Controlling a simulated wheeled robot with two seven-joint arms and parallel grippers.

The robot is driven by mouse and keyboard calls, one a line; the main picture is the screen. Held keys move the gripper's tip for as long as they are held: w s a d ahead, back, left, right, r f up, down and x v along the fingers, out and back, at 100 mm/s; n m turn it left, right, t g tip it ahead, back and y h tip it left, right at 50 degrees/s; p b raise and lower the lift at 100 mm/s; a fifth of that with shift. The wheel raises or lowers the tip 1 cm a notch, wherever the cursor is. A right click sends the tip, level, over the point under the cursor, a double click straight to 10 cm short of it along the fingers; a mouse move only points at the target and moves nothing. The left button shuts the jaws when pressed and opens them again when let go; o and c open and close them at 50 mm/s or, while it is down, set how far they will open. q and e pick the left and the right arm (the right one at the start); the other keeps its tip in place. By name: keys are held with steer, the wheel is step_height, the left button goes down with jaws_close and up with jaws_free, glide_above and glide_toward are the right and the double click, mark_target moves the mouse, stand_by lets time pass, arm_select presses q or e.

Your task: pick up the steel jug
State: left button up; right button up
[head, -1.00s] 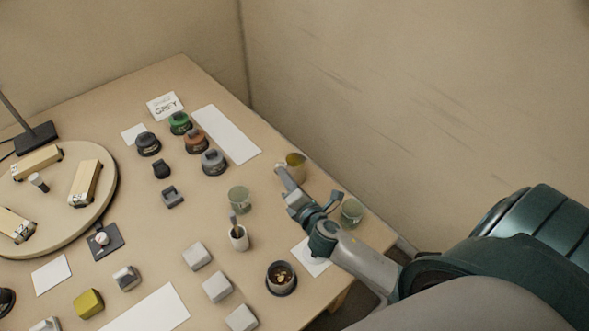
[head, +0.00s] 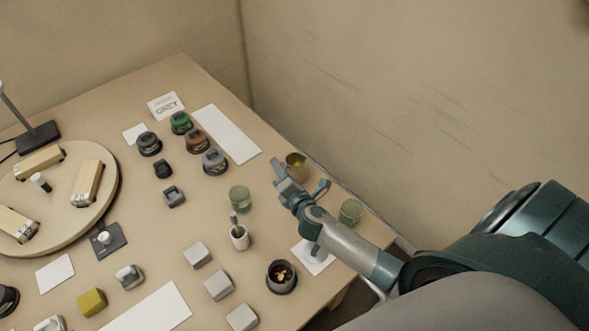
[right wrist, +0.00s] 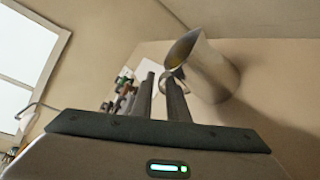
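The steel jug (head: 297,163) stands near the back right edge of the table, partly hidden behind my right gripper in the head view. In the right wrist view the jug (right wrist: 208,72) shows large, its open mouth and handle towards the fingers. My right gripper (head: 277,172) is just left of and in front of the jug. In the right wrist view its two fingers (right wrist: 160,80) are apart with a narrow gap, and the handle shows close to the right fingertip. I cannot tell whether they touch. My left gripper is in neither view.
Two greenish glasses (head: 239,197) (head: 351,211) stand left of and right of my gripper. A small pot with a brush (head: 239,237) and a dark cup (head: 281,277) stand in front. Several white blocks (head: 219,286) lie at the front. The wall rises behind the jug.

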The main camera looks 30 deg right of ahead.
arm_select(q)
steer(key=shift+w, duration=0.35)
arm_select(e)
steer(key=shift+c, duration=0.6)
jaws_close()
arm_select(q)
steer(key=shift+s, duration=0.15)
arm_select(e)
steer(key=shift+r, duration=0.1)
steer(key=shift+r, duration=0.1)
steer(key=shift+r, duration=0.1)
